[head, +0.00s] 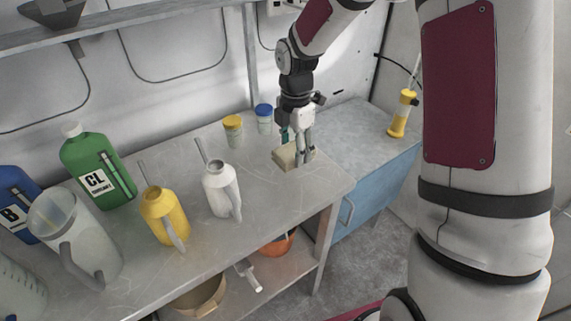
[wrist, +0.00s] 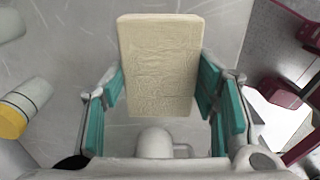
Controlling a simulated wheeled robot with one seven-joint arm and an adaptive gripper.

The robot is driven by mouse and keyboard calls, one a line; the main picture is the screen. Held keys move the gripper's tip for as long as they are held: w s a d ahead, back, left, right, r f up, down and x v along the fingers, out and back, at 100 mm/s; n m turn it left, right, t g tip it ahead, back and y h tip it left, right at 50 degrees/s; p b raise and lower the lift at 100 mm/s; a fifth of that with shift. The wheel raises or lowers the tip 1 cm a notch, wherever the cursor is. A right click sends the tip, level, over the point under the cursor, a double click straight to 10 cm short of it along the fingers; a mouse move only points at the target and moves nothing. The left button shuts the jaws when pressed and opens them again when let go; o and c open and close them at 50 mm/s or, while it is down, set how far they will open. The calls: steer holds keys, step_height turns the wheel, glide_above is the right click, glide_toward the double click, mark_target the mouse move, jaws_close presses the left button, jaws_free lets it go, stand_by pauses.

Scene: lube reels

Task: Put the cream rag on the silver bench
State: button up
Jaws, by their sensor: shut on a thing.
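The cream rag (head: 285,158) is a folded, block-like pad at the far right part of the silver bench (head: 262,205). My gripper (head: 298,150) points down over it. In the wrist view the rag (wrist: 160,60) sits between the two teal finger pads of my gripper (wrist: 161,92), which is shut on it. The rag is at or just above the bench top; I cannot tell whether it touches. The fingers hide part of its right side in the head view.
Yellow-lidded (head: 233,130) and blue-lidded (head: 264,117) jars stand close behind the rag. A white oil can (head: 220,187), a yellow can (head: 162,213) and a green bottle (head: 97,165) stand to the left. A blue cabinet (head: 370,185) with a yellow pump (head: 402,115) adjoins at right.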

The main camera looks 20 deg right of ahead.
mark_target(293, 175)
steer(key=shift+f, duration=2.95)
steer(key=shift+f, duration=0.15)
steer(key=o, duration=1)
steer(key=shift+o, duration=0.2)
